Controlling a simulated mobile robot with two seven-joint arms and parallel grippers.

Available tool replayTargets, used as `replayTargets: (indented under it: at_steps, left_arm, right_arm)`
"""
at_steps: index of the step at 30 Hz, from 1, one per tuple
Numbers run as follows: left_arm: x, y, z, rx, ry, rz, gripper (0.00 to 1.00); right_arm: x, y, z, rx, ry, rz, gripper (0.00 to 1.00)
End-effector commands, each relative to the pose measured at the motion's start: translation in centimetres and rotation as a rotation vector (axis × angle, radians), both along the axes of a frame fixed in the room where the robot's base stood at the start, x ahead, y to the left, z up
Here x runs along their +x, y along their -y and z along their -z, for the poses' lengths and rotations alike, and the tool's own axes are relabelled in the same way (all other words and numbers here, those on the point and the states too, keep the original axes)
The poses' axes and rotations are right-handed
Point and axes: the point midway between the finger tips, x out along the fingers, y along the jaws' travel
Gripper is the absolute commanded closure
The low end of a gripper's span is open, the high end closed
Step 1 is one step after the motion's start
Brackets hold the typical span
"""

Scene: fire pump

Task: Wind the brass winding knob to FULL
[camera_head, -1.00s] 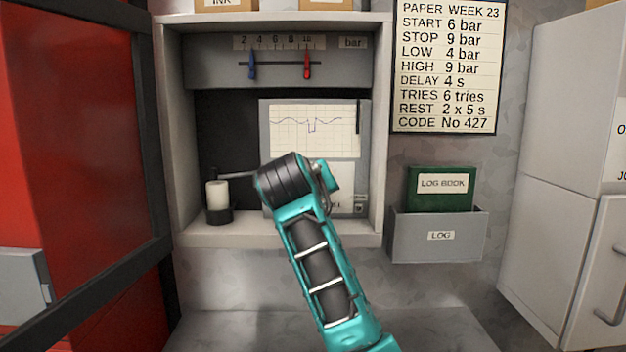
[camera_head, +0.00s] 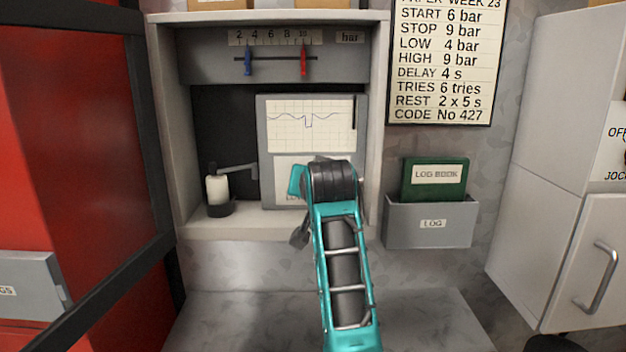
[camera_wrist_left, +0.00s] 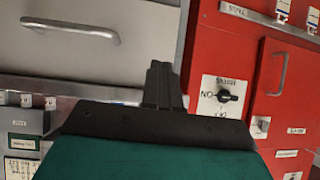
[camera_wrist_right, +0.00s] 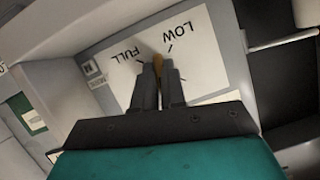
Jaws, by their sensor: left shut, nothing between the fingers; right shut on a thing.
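The brass winding knob (camera_wrist_right: 158,62) shows in the right wrist view as a small brass piece at my right fingertips. My right gripper (camera_wrist_right: 159,78) is shut on it, and the fingers hide most of it. The white plate (camera_wrist_right: 205,75) behind it carries the words FULL and LOW, upside down in this view. The knob's visible tip lies between the two words; its exact setting is hard to tell. In the head view my arm covers the knob on the lower part of the chart recorder (camera_head: 262,150). My left gripper (camera_wrist_left: 163,80) is shut and empty, away from the recorder.
A log holder (camera_head: 430,225) hangs to the right. The left wrist view shows a grey drawer (camera_wrist_left: 120,50) and a red cabinet (camera_wrist_left: 265,65) with a black switch (camera_wrist_left: 228,96).

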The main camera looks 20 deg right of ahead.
Motion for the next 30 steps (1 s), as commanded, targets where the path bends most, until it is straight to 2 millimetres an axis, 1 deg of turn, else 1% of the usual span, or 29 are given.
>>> replayTargets:
  at_steps: [6, 17, 18, 25, 26, 30]
  left_arm:
    - [0.31, 0.0, -0.4, 0.001, 0.006, 0.0, 1.0]
    - [0.27, -0.04, -0.29, 0.001, 0.004, 0.0, 1.0]
    - [0.27, -0.04, -0.28, 0.002, 0.003, 0.0, 1.0]
    - [0.05, -0.08, -0.15, 0.002, -0.001, 0.0, 1.0]
    - [-0.01, -0.07, -0.12, 0.002, -0.002, 0.0, 1.0]
    - [-0.1, -0.09, -0.06, 0.002, -0.004, 0.0, 1.0]
  right_arm:
    - [0.04, 0.21, -0.11, 0.028, 0.012, 0.004, 1.0]
    - [0.04, 0.16, -0.1, 0.03, 0.015, 0.002, 1.0]
    - [0.04, 0.15, -0.1, 0.03, 0.015, 0.002, 0.88]
    - [0.04, 0.08, -0.09, 0.03, 0.013, 0.0, 0.65]
    - [0.04, 0.07, -0.08, 0.031, 0.013, -0.001, 0.64]
    - [0.03, 0.02, -0.06, 0.031, 0.011, -0.001, 0.64]
